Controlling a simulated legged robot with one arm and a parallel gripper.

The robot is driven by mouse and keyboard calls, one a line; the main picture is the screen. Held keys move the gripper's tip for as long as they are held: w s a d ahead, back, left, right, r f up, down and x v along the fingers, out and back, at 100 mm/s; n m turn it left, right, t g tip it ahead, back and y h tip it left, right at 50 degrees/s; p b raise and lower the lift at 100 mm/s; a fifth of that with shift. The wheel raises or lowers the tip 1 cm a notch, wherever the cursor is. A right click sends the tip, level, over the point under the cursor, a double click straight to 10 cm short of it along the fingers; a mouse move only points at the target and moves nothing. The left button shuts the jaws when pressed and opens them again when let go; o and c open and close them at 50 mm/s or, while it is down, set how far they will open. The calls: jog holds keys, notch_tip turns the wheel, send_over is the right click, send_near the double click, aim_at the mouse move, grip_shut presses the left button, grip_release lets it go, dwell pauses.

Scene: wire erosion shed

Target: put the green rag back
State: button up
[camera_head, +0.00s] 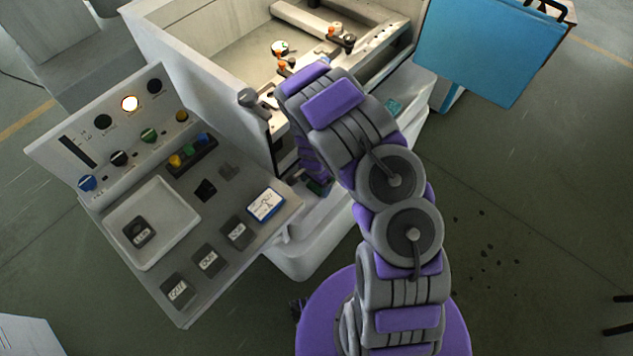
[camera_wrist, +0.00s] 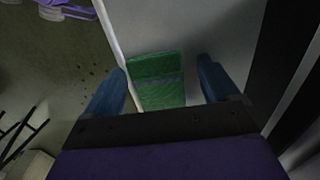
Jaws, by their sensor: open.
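The green rag (camera_wrist: 157,92) lies flat on a pale grey surface in the wrist view, close to that surface's white edge. It shows a brighter green part and a duller band across it. My gripper (camera_wrist: 162,68) is open, with one blue finger on each side of the rag in the picture. Contact between fingers and rag cannot be told. In the head view my arm bends down beside the machine, and my gripper is mostly hidden there. A small dark green patch shows below the arm's end; I cannot tell whether it is the rag.
The control panel (camera_head: 213,238) with a white tray (camera_head: 185,218) stands left of my arm. The white machine tank (camera_head: 190,62) is behind it. A blue panel (camera_head: 487,50) stands at upper right. Open floor lies right.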

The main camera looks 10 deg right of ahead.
jog(key=shift+a, duration=0.2)
jog(key=shift+d, duration=0.1)
jog(key=shift+d+r, duration=0.25)
jog(key=shift+r, duration=0.25)
notch_tip(320, 180, up, 11)
jog(key=p, duration=0.2)
notch_tip(320, 180, up, 10)
jog(key=n, duration=0.2)
send_over(315, 185)
jog(key=s+d, duration=0.1)
jog(key=s, duration=0.3)
jog(key=s+r+n, duration=0.3)
jog(key=s+r, duration=0.3)
jog(key=s, duration=0.3)
jog(key=s+r+n+g, duration=0.1)
jog(key=s+r+n, duration=0.2)
jog(key=s+r, duration=0.3)
jog(key=s+r+n, duration=0.2)
jog(key=s+r, duration=0.5)
jog(key=s, duration=0.7)
jog(key=shift+s+d+n+g, duration=0.15)
jog(key=shift+d+n+g, duration=0.25)
jog(key=shift+r, duration=0.1)
